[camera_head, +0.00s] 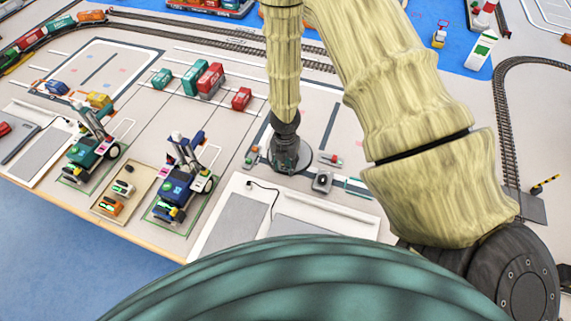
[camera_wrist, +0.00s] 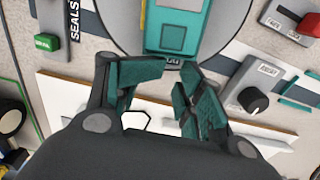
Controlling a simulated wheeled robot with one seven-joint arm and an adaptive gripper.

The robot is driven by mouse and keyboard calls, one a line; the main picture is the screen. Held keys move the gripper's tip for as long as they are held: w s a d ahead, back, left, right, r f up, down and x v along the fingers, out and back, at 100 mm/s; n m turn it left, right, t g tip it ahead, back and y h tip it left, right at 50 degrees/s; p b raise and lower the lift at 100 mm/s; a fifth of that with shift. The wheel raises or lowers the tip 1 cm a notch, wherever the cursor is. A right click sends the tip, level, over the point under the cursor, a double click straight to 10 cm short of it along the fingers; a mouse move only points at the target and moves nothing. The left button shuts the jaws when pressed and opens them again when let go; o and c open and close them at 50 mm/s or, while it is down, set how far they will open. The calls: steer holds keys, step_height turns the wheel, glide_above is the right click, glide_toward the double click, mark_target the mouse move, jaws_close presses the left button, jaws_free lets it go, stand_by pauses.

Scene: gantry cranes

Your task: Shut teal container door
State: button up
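In the wrist view, a teal container (camera_wrist: 178,28) sits on a round grey plate (camera_wrist: 125,22) at the top centre. My gripper (camera_wrist: 168,88), with teal finger pads, is open and empty just below the container's near end, with a visible gap between the fingers. In the head view my gripper (camera_head: 289,158) points down over the station, and it hides the container there.
A grey box with a black knob (camera_wrist: 252,99) stands right of my gripper. Teal and red containers (camera_head: 210,80) stand farther back. Two crane vehicles (camera_head: 180,185) stand at the left.

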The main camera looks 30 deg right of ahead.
steer(key=shift+s+d+r, duration=0.1)
steer(key=shift+s+r, duration=0.35)
steer(key=shift+r, duration=0.1)
steer(key=shift+w+r+p, duration=0.3)
steer(key=shift+r+p, duration=0.15)
steer(key=shift+p, duration=0.5)
steer(key=shift+s+r+p, duration=0.2)
steer(key=shift+r+p, duration=0.45)
steer(key=shift+r, duration=0.15)
steer(key=shift+w+r+p, duration=0.1)
steer(key=shift+r+p, duration=0.4)
steer(key=shift+p, duration=0.15)
step_height(320, 180, up, 8)
steer(key=p, duration=0.4)
steer(key=shift+r, duration=0.15)
steer(key=shift+r, duration=0.15)
step_height(320, 180, up, 12)
stand_by(0.5)
